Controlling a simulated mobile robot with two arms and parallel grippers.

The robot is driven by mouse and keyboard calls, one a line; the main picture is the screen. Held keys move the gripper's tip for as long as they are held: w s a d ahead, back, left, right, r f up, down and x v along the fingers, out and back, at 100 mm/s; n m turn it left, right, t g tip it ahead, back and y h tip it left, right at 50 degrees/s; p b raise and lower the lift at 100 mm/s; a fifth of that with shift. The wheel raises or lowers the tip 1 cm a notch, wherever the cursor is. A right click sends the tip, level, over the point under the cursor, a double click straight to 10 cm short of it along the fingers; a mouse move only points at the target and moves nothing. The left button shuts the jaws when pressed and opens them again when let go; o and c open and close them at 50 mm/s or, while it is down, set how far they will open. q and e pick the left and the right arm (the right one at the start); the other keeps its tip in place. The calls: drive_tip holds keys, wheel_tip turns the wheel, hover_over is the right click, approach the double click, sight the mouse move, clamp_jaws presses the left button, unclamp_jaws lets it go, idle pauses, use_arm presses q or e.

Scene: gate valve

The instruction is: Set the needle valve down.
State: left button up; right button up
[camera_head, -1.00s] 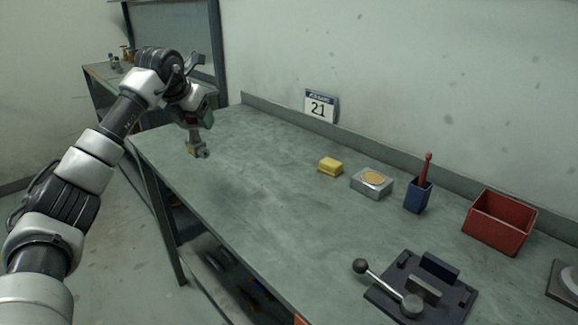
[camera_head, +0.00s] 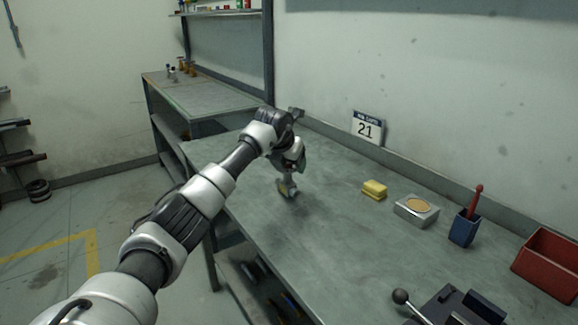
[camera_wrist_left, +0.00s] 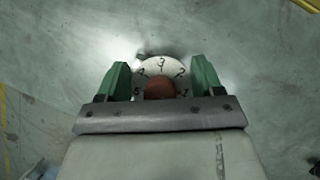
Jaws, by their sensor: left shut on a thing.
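The needle valve (camera_head: 288,189) is a small metal piece with a yellowish patch, at the far left part of the grey-green workbench (camera_head: 290,235) in the head view. My left gripper (camera_head: 288,176) points down and is shut on it from above. In the left wrist view, the valve's white numbered dial (camera_wrist_left: 163,66) and reddish-brown knob (camera_wrist_left: 160,88) show between the green fingers of my left gripper (camera_wrist_left: 160,80). The valve's underside is hidden, so I cannot tell whether it touches the bench. My right gripper is not in view.
A yellow block (camera_head: 374,190), a grey box with a tan disc (camera_head: 416,209), a blue holder (camera_head: 464,229) with a red tool and a red bin (camera_head: 549,262) stand to the right. A ball-handled fixture (camera_head: 455,308) is at the front. The bench around the valve is clear.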

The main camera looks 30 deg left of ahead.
use_arm(q)
drive_tip(key=shift+f, duration=0.4)
drive_tip(key=o, duration=1.6)
drive_tip(key=shift+f, duration=0.1)
drive_tip(key=v, duration=1.2)
